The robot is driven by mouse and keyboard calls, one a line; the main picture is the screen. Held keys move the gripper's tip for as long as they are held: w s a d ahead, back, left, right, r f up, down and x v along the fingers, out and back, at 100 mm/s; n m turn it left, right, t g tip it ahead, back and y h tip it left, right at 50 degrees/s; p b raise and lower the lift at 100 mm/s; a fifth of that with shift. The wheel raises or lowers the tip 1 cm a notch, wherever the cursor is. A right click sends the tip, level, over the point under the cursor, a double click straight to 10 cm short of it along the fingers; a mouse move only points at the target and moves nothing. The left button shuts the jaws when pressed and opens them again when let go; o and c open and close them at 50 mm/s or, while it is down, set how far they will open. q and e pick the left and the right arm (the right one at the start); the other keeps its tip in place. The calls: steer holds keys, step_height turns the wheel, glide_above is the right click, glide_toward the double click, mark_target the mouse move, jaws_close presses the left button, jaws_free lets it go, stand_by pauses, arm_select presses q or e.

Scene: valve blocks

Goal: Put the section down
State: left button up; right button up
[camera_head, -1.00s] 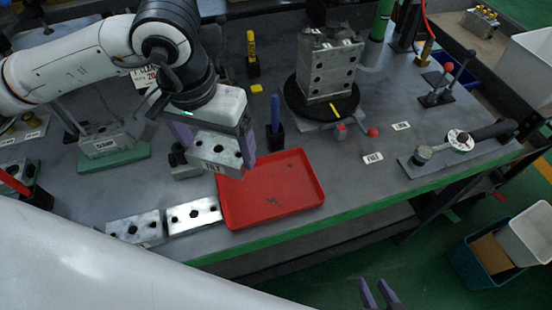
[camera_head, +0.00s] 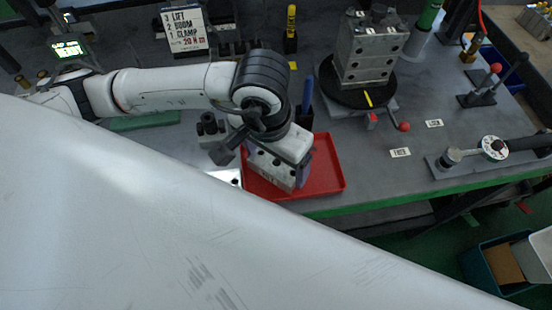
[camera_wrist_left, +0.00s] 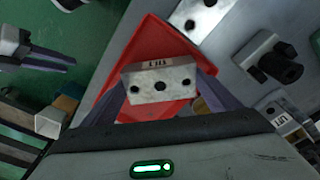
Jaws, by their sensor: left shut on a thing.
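My left gripper (camera_head: 282,168) is shut on a grey metal section (camera_head: 270,166) with dark holes. The section is over the red tray (camera_head: 328,178), toward its left side. In the left wrist view the section (camera_wrist_left: 160,92) sits between the two purple fingers, with the red tray (camera_wrist_left: 150,38) behind it. Its label is upside down there. I cannot tell whether its underside touches the tray floor. My right gripper (camera_wrist_left: 42,60) shows at the left edge of the left wrist view, its fingers apart and empty. It is outside the head view.
A blue upright tool (camera_head: 307,95) stands just behind the tray. A metal block (camera_head: 228,177) lies left of the tray, partly hidden. A stacked metal block assembly (camera_head: 368,55) stands on a black turntable. A torque wrench (camera_head: 495,148) lies at the right. The bench between is mostly clear.

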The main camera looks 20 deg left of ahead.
mark_target(272, 169)
arm_select(q)
steer(key=shift+f, duration=0.25)
steer(key=shift+f, duration=0.1)
steer(key=o, duration=1.4)
steer(key=r, duration=0.4)
steer(key=s+r, duration=0.1)
steer(key=r, duration=0.3)
steer(key=r+b, duration=0.1)
steer(key=r, duration=0.3)
steer(key=shift+s+a+r, duration=0.1)
steer(key=shift+s, duration=0.1)
